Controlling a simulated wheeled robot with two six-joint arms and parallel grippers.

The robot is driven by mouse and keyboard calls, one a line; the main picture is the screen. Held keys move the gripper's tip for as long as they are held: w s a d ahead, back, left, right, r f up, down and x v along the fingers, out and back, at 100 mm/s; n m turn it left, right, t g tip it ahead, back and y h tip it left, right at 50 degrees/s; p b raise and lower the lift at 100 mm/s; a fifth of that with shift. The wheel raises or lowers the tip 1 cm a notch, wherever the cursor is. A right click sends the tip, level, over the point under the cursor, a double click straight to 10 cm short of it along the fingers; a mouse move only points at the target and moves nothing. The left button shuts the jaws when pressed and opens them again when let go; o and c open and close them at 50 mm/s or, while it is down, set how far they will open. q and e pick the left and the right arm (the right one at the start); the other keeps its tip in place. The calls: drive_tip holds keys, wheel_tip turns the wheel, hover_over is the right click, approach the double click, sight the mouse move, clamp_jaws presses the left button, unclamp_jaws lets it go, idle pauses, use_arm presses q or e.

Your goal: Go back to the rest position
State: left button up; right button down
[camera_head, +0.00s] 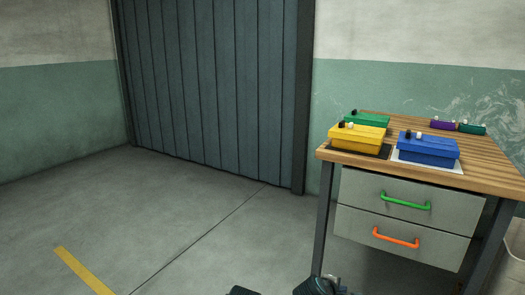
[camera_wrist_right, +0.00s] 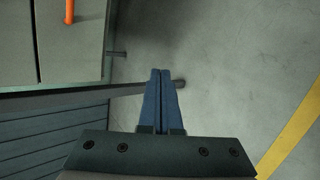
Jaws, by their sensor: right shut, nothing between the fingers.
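My right gripper (camera_wrist_right: 160,72) is shut and empty in the right wrist view, its two blue-grey fingers side by side, pointing away over the grey floor. In the head view only a dark part of my right arm shows at the bottom edge, below and left of the workbench. My left gripper does not show in either view.
A wooden-topped workbench (camera_head: 485,177) stands at right.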

drive_tip(key=s+a+f+m+g+y+p, duration=0.35)
drive_tip(key=s+a+m+g+y, duration=0.35)
drive_tip(key=s+a, duration=0.85)
use_arm(q)
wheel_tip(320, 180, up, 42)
drive_tip(key=p, duration=3.7)
use_arm(e)
wheel_tip(320, 180, up, 37)
drive_tip(key=a+m+h, duration=0.1)
drive_tip(key=a, duration=0.1)
drive_tip(key=shift+w+r, duration=0.15)
drive_tip(key=shift+w, duration=0.15)
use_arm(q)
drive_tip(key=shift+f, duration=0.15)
